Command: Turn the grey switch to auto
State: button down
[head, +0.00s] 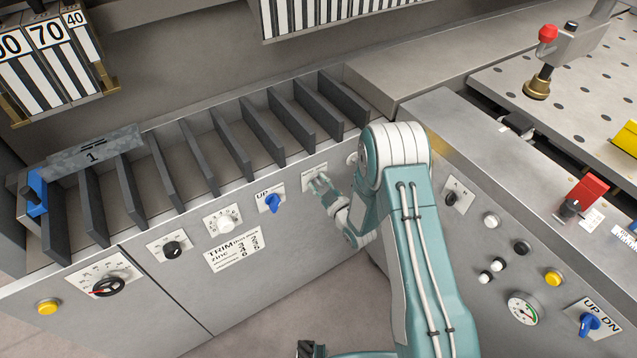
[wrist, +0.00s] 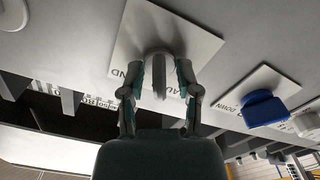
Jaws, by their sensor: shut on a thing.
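The grey switch (wrist: 158,75) sits on a pale label plate (wrist: 190,42) in the wrist view, which looks tilted and partly upside down. Parts of the words "AU" and "HAND" show on the plate. My gripper (wrist: 160,88) has one finger on each side of the switch and is shut on it. In the head view the plate (head: 314,170) is on the front panel, and my gripper (head: 322,186) reaches it from the right. The switch itself is mostly hidden there by the fingers, so its exact setting is hard to tell.
A blue switch (head: 272,202) marked UP is just left of my gripper. A white knob (head: 226,225) and a black knob (head: 172,249) follow further left. Dark upright dividers (head: 262,133) stand above the panel. A console (head: 510,235) with buttons and a gauge is at right.

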jog(key=shift+a+n, duration=0.1)
jog(key=shift+n, duration=0.2)
jog(key=c, duration=0.7)
grip_release()
jog(key=shift+s, duration=0.1)
jog(key=shift+s, duration=0.1)
jog(key=v, duration=1.1)
jog(key=shift+s+d, duration=0.25)
jog(key=shift+d, duration=0.1)
